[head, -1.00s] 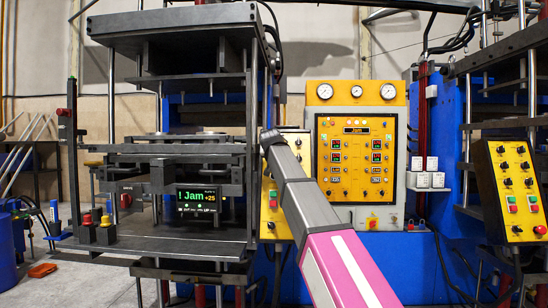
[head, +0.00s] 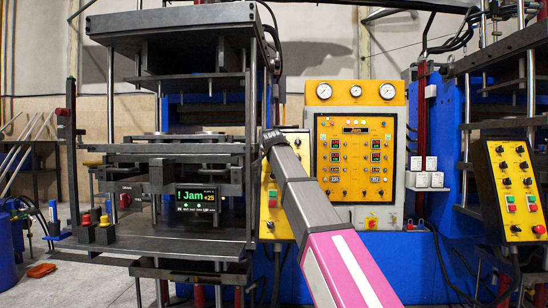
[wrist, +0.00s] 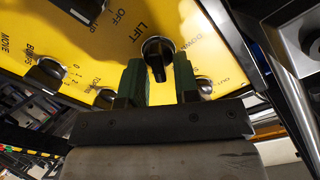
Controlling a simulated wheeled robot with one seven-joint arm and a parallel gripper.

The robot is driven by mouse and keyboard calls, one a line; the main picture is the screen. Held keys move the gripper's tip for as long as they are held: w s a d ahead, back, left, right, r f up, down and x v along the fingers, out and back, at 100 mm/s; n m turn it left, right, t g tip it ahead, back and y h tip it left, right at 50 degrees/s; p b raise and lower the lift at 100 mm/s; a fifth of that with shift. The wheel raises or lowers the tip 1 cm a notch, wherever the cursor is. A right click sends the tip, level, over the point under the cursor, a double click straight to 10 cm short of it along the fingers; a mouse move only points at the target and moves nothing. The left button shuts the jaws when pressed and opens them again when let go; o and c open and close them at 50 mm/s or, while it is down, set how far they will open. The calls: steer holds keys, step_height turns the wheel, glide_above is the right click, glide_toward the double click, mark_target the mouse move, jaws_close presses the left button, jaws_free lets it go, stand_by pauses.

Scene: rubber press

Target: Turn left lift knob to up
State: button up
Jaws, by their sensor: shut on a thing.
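The lift knob (wrist: 157,50) is a black rotary knob on a yellow panel (wrist: 75,35) in the wrist view, with LIFT, OFF and DOWN printed near it. Its grip bar points toward the bottom of the picture, between my fingers. My gripper (wrist: 158,74) has two green fingers, one on each side of the knob, and is shut on it. The exact contact is hard to see. In the head view my arm reaches up to the yellow panel (head: 270,215) beside the left press and covers much of it; fingers and knob are hidden there.
Other black knobs (wrist: 46,73) sit close by on the same panel. In the head view, the press (head: 180,150) with a display (head: 199,200) reading Jam stands left. A yellow control cabinet (head: 355,150) is behind my arm, and another knob panel (head: 512,190) is at right.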

steer(key=shift+m, duration=1)
steer(key=o, duration=0.6)
steer(key=shift+s, duration=0.1)
steer(key=v, duration=1)
steer(key=shift+s, duration=0.3)
steer(key=shift+r, duration=0.1)
